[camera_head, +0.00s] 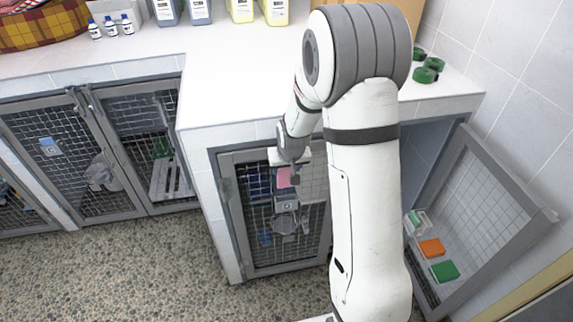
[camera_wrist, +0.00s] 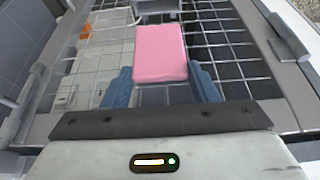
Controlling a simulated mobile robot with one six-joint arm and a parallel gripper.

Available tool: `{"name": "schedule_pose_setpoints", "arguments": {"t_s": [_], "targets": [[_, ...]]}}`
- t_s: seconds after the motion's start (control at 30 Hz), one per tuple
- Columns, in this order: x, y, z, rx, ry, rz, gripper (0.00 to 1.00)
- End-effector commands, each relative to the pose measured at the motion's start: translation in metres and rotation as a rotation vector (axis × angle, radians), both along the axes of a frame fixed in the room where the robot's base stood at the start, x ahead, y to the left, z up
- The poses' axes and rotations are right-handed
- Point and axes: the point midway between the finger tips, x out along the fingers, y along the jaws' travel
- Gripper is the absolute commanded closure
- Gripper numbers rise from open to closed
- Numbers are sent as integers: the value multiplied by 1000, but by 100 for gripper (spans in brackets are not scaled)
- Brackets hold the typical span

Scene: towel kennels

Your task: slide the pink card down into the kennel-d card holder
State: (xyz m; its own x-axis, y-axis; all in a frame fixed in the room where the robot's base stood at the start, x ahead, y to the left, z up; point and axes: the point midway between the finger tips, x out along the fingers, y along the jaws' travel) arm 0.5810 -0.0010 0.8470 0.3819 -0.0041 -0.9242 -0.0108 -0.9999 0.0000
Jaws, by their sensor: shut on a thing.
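The pink card (camera_head: 284,177) is held in front of the mesh kennel door under the counter's right part. It also shows in the wrist view (camera_wrist: 160,53), upper middle, between the blue fingers of my gripper (camera_wrist: 161,86). My gripper is shut on the card's near end. In the wrist view, a grey holder-like piece (camera_wrist: 157,7) on the mesh lies just beyond the card's far end, and I cannot tell whether they touch. In the head view, a grey fitting (camera_head: 286,206) sits on the door just below the card. No kennel letter is readable.
The kennel door (camera_head: 235,215) is closed behind my gripper. Bottles (camera_head: 241,10) and green rolls (camera_head: 426,73) stand on the counter. The pebbled floor at left is clear.

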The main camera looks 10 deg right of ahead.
Motion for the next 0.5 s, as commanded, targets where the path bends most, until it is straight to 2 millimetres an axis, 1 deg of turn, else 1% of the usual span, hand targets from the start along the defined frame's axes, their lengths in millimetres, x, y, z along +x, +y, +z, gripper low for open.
{"name": "schedule_pose_setpoints", "arguments": {"t_s": [0.03, 0.3, 0.5], "targets": [[0, 0, -6, 0, 0, 0, 79], [0, 1, -26, 1, -1, 1, 79], [0, 1, -37, 0, 0, 2, 79]]}}
